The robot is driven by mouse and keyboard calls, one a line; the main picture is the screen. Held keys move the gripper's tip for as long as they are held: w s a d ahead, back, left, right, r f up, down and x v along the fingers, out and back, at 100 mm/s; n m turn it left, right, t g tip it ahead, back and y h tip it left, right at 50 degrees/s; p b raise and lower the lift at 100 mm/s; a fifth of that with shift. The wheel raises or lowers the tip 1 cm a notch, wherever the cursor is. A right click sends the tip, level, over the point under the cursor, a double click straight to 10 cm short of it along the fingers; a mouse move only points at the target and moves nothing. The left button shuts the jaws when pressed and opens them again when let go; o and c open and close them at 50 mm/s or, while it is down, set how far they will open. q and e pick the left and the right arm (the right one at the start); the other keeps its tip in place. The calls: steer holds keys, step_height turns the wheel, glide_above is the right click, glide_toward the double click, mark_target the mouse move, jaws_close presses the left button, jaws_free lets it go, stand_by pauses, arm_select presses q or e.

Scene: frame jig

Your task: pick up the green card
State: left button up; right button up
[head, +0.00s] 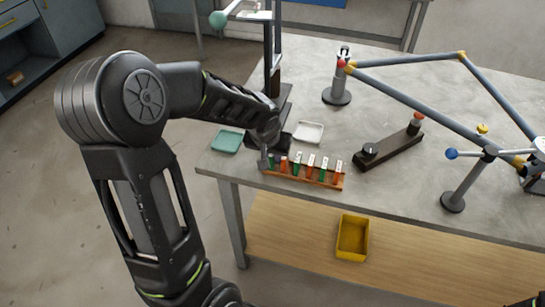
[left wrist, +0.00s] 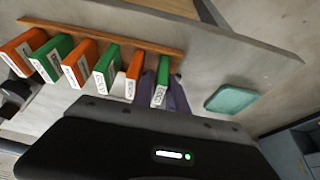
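Several upright cards, green and orange by turns, stand in an orange-brown rack (head: 312,181) near the table's front edge. The green card (head: 271,161) at the rack's left end is beside my left gripper (head: 272,156). In the left wrist view this green card (left wrist: 161,82) is the rightmost, with dark finger parts (left wrist: 177,98) close on both sides of it. The fingers look open around it, though any contact is hard to see. The card stands in line with the others. Other green cards (head: 323,168) stand further right. My right gripper is out of view.
A dark block with posts (head: 390,148) and a tube frame on stands (head: 430,108) are to the right. A yellow bin (head: 352,238) sits on the lower shelf.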

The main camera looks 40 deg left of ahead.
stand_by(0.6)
arm_select(q)
jaws_close()
